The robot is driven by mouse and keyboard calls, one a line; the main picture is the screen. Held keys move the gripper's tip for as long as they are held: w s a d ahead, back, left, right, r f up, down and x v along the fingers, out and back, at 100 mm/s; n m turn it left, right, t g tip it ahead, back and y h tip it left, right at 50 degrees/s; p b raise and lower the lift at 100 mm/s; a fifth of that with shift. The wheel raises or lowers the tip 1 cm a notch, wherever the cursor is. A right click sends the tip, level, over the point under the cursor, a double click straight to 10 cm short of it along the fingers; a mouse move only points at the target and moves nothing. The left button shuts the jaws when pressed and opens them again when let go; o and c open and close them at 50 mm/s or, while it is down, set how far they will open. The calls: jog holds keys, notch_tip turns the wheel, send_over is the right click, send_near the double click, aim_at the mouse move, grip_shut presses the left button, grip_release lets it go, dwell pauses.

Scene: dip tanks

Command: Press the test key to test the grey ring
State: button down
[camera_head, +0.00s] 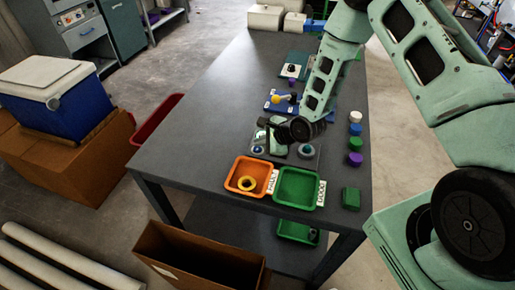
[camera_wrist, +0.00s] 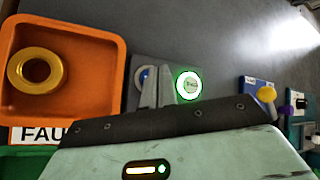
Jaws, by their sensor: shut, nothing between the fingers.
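The tester is a grey panel (camera_head: 284,154) on the table beyond the trays. A round blue-centred button (camera_head: 258,150), which looks like the test key, sits at its left; it also shows in the wrist view (camera_wrist: 145,74). A grey ring-like piece (camera_head: 306,151) sits at the panel's right and is hidden in the wrist view. A round display (camera_wrist: 188,85) glows white and green with small unreadable text. My gripper (camera_wrist: 158,86) is shut and empty over the panel, its fingertips between button and display. I cannot tell whether they touch the panel.
An orange tray (camera_head: 231,187) labelled as faulty holds a yellow ring (camera_head: 247,184). An empty green tray (camera_head: 278,196) stands beside it. A blue panel with a yellow knob (camera_head: 276,98) lies beyond. Several coloured pieces line the right edge, with a green block (camera_head: 351,198) nearer. The table's left side is clear.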

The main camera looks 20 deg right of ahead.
aim_at(260, 150)
jog(key=shift+r+p, duration=1.85)
jog(key=shift+r, duration=0.7)
